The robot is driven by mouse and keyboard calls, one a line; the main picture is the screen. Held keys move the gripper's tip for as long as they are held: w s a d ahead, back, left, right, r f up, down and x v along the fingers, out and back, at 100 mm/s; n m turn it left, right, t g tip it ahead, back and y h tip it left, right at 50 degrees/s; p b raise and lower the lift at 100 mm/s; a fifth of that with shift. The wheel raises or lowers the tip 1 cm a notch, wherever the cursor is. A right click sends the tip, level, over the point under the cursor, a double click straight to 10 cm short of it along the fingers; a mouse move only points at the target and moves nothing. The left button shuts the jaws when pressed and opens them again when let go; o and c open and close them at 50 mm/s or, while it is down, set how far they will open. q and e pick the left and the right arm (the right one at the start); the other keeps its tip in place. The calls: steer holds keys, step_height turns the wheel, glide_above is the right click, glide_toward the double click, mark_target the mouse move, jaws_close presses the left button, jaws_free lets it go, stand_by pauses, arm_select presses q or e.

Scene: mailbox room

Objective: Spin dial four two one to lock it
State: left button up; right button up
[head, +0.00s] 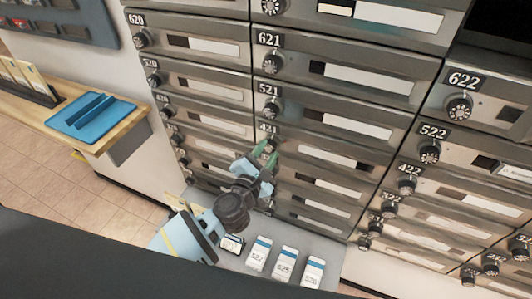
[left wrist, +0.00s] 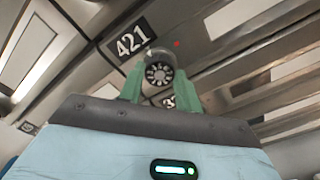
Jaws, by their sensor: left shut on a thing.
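The mailbox numbered 421 has its number plate (head: 268,128) in the middle column, below 521. In the left wrist view the 421 plate (left wrist: 130,40) shows at the upper left, and the round dial (left wrist: 160,72) with a dark knob sits just below and right of it. My left gripper (head: 264,155) is at that dial. Its green fingers (left wrist: 160,85) stand on either side of the dial and are closed on it. In the head view the gripper hides most of the dial. My right gripper does not show.
Neighbouring dials, such as the 521 dial (head: 269,107) and the 422 dial (head: 408,186), stick out nearby. Several labelled white cards (head: 286,262) lie on the grey ledge (head: 333,250) below. A wooden counter (head: 125,125) with a blue tray (head: 92,117) is at the left.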

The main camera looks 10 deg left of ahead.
arm_select(q)
steer(key=m, duration=0.4)
steer(key=shift+m, duration=0.3)
steer(key=m, duration=0.3)
steer(key=shift+m, duration=0.4)
steer(key=m, duration=0.7)
steer(key=shift+f, duration=0.1)
steer(key=m, duration=0.6)
steer(key=shift+m, duration=0.3)
steer(key=m, duration=0.5)
steer(key=shift+a+m, duration=0.1)
steer(key=shift+m, duration=0.2)
steer(key=o, duration=1)
